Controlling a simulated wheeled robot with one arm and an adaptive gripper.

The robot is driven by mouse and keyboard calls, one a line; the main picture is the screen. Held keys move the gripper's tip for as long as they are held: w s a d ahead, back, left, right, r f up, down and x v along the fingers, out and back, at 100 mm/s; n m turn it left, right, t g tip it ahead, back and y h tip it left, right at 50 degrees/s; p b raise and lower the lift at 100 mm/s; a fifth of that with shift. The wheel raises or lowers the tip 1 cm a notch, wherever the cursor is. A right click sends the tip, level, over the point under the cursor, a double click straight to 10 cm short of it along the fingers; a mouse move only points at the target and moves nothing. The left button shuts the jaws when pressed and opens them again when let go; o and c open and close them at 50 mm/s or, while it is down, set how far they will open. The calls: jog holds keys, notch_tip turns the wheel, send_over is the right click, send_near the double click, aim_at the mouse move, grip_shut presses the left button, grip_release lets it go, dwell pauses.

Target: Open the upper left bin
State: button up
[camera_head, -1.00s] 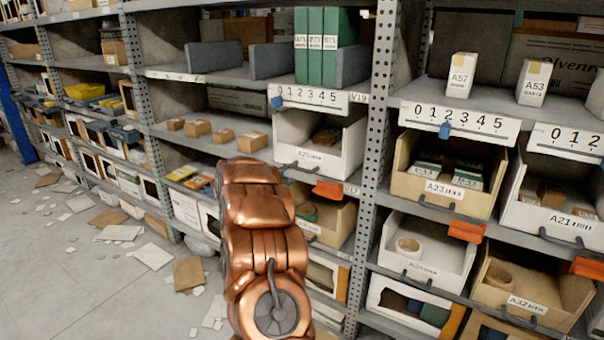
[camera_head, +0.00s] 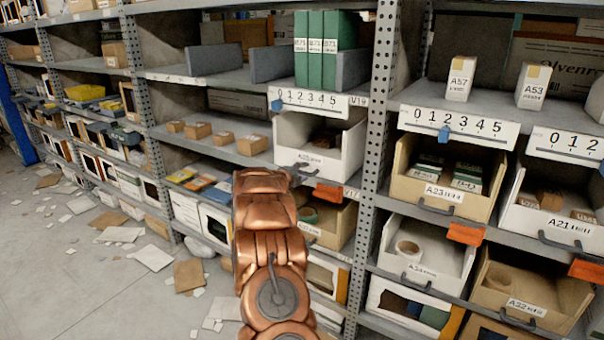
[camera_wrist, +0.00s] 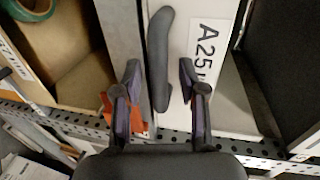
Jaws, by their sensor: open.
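The upper left bin is a white bin (camera_head: 346,152) labelled A25, on the shelf below the blue-tabbed number strip. Its front also shows in the wrist view (camera_wrist: 235,105), turned sideways, with a dark curved handle (camera_wrist: 160,58). My gripper (camera_wrist: 160,85) is open, its two fingers on either side of the handle's lower part in that view. No clear grip on the handle shows. In the head view my copper arm reaches up to the bin's front left corner and hides most of the gripper.
Orange tags (camera_head: 328,194) hang on the shelf edge below the bin. A tan bin (camera_head: 338,222) sits below it and bin A23 (camera_head: 478,205) to the right, past a perforated post (camera_head: 378,110). Papers litter the floor at left.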

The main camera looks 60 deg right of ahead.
grip_shut()
dwell(0.3)
dwell(0.4)
